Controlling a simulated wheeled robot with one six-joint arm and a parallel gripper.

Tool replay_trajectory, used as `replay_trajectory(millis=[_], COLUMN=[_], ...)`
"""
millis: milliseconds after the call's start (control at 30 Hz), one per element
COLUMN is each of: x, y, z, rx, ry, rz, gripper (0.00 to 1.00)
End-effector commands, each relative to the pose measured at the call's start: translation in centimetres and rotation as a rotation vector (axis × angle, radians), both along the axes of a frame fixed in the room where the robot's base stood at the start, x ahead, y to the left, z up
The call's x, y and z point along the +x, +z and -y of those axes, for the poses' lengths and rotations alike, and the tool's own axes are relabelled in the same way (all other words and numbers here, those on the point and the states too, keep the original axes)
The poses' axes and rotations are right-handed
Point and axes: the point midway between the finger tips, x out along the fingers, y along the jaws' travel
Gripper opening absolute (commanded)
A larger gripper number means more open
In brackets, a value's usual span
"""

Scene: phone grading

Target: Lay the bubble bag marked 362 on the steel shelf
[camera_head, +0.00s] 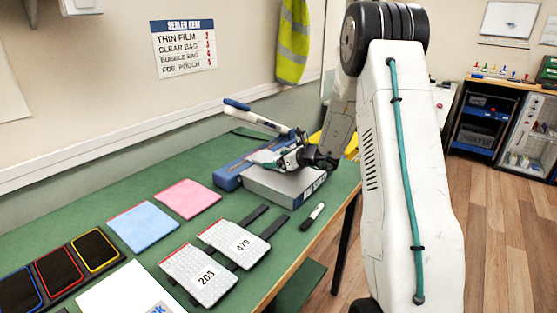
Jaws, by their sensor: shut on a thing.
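My gripper (290,158) is at the sealer on the green bench, above a low grey block (285,188) with a flat top that looks like the steel shelf. It is shut on a thin, pale, pinkish piece (266,157), which looks like a bag. Its number cannot be read from here, and my gripper hides part of it. The sealer (228,177) has a blue base behind the grey block, and its blue-and-white lever (262,118) is raised. Two bubble bags, one reading about 203 (192,268) and one about 479 (226,235), lie flat at the front.
A pink pad (188,198) and a blue pad (143,226) lie mid-bench (100,210). Several phones, one with a yellow rim (95,249), lie at the left. A marker (314,214) lies near the front edge. A wall sign (183,48) hangs above.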

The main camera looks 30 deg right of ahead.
Motion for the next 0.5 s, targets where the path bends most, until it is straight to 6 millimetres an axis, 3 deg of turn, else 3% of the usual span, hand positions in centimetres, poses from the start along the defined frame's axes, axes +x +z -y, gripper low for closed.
replay_trajectory(millis=[33,67,333,500], x=[0.0,0.0,-0.3,-2.2], y=[0.1,0.0,0.1,1.0], z=[0.0,0.0,0.1,0.9], rx=[0.000,0.000,0.000,-0.001], ry=[0.000,0.000,-0.001,-0.003], rz=[0.001,0.001,0.000,0.000], gripper=[0.92,1.00,1.00,1.00])
